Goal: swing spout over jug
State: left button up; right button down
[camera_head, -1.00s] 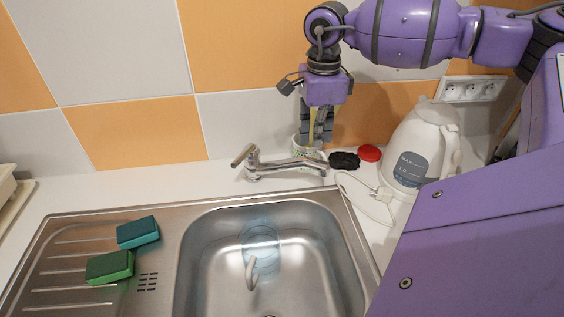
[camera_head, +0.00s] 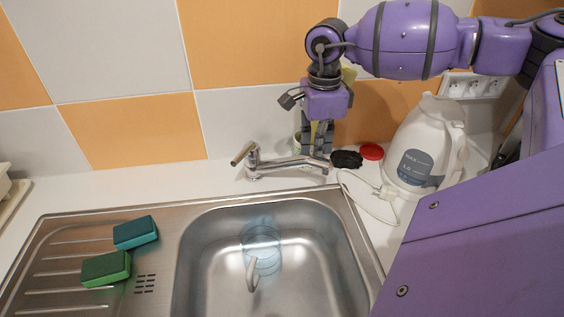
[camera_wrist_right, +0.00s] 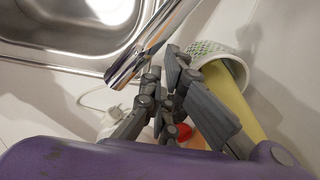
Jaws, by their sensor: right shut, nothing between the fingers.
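The chrome spout (camera_head: 290,165) reaches right from the faucet's base, along the sink's back edge; its tip is beyond the basin's back right corner. In the right wrist view the spout (camera_wrist_right: 155,42) passes close to the fingertips. A clear bluish jug (camera_head: 262,246) with a pale handle stands in the sink basin. My right gripper (camera_head: 318,153) points down just behind the spout's tip, shut and empty. Its fingers also show in the right wrist view (camera_wrist_right: 161,76). I cannot tell whether they touch the spout. My left gripper is not in view.
A white kettle (camera_head: 415,150) with a cord stands at right, near a red lid (camera_head: 372,151) and a black scrubber (camera_head: 346,159). A white perforated cup (camera_wrist_right: 222,60) is beside my right gripper. Two sponges, teal (camera_head: 135,233) and green (camera_head: 106,268), lie on the drainboard.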

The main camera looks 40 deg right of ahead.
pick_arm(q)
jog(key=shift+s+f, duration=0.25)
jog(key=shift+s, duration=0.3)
